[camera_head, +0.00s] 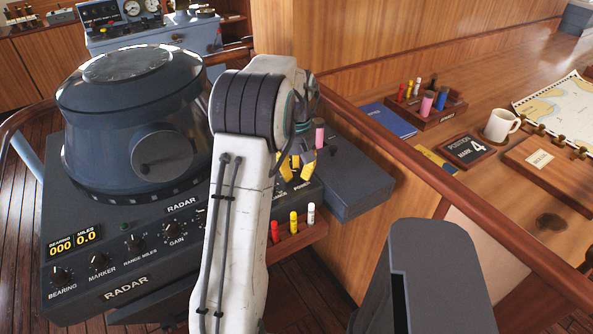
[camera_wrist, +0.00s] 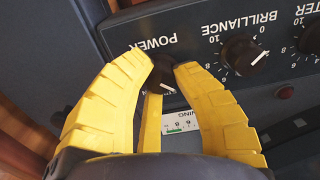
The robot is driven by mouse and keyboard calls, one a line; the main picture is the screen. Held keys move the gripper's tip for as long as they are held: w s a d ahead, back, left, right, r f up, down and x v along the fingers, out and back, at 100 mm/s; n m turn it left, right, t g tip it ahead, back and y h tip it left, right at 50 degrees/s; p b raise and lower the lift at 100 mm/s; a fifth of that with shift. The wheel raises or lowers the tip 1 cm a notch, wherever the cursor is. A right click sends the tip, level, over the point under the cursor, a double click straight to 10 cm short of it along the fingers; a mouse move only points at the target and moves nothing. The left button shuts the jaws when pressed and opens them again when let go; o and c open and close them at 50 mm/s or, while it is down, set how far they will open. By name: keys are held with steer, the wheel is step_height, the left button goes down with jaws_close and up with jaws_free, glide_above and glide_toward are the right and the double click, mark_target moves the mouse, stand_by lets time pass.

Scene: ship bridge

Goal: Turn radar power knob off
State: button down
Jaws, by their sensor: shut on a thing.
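The radar power knob (camera_wrist: 164,76) is a small dark knob below the upside-down POWER label in the wrist view. A short white mark shows at its lower right; I cannot tell which setting it points to. My gripper (camera_wrist: 166,66) has its yellow fingers closed around the knob, one tip on each side. In the head view my gripper (camera_head: 291,174) is at the right end of the radar console (camera_head: 190,262), and the arm and fingers hide the knob there. The fingers also cover part of the panel around it.
The brilliance knob (camera_wrist: 243,54) sits close beside the power knob. A red button (camera_wrist: 285,92) is on the panel edge. Several coloured markers (camera_head: 292,223) stand in a wooden holder below. A wooden rail (camera_head: 440,190) and chart desk with a white mug (camera_head: 502,125) lie right.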

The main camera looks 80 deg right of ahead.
mark_target(297, 171)
steer(key=shift+a+f, duration=0.1)
steer(key=shift+f, duration=0.05)
steer(key=c, duration=0.9)
jaws_free()
steer(key=shift+c, duration=0.2)
steer(key=shift+r, duration=0.25)
step_height(297, 171, up, 12)
steer(key=shift+f, duration=0.15)
stand_by(0.3)
